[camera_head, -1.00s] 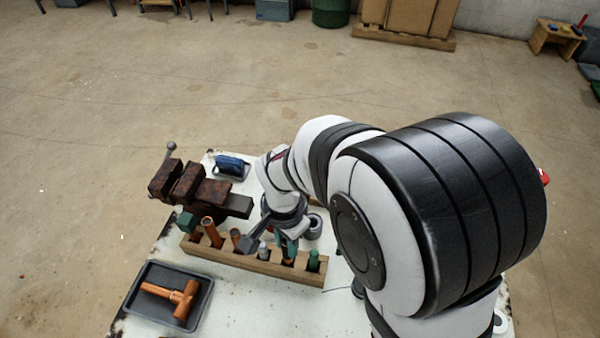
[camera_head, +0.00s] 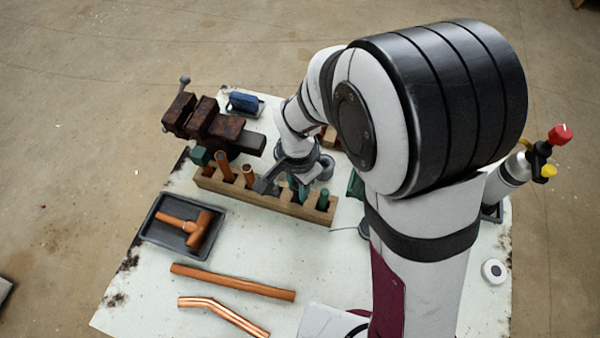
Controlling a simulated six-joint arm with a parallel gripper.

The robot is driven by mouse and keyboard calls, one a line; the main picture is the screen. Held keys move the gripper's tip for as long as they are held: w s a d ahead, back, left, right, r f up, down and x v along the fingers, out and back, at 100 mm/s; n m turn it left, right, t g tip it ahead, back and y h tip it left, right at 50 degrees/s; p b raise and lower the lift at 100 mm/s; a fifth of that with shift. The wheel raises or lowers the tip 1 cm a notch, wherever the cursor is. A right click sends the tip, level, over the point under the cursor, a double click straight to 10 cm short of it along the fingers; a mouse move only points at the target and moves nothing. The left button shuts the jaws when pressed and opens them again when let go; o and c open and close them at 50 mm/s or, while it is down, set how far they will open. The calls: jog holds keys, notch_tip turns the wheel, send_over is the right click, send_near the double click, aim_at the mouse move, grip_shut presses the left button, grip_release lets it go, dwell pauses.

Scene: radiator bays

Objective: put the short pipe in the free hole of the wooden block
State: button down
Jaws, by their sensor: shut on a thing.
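The wooden block (camera_head: 262,202) lies across the middle of the table, with a row of holes. Two copper pipes stand in its left part, one (camera_head: 225,167) leaning and one (camera_head: 248,175) close beside my gripper's dark finger. Green-handled tools (camera_head: 323,198) stand in its right part. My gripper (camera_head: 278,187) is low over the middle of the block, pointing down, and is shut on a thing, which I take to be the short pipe. The gripper and wrist hide most of that thing and the holes beneath, so I cannot tell how deep it sits. A dark hole shows at the block's left end.
A rusty vise (camera_head: 212,125) stands behind the block, with a blue object (camera_head: 243,103) beyond. A black tray (camera_head: 160,238) holds a copper tee fitting (camera_head: 195,228). A straight copper pipe (camera_head: 232,282) and a bent one (camera_head: 222,312) lie in front. A torch bottle (camera_head: 508,172) stands right.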

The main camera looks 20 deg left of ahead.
jog(key=shift+f, duration=0.45)
jog(key=c, duration=0.6)
grip_release()
jog(key=shift+r, duration=0.1)
jog(key=shift+r, duration=3.45)
jog(key=shift+o, duration=0.2)
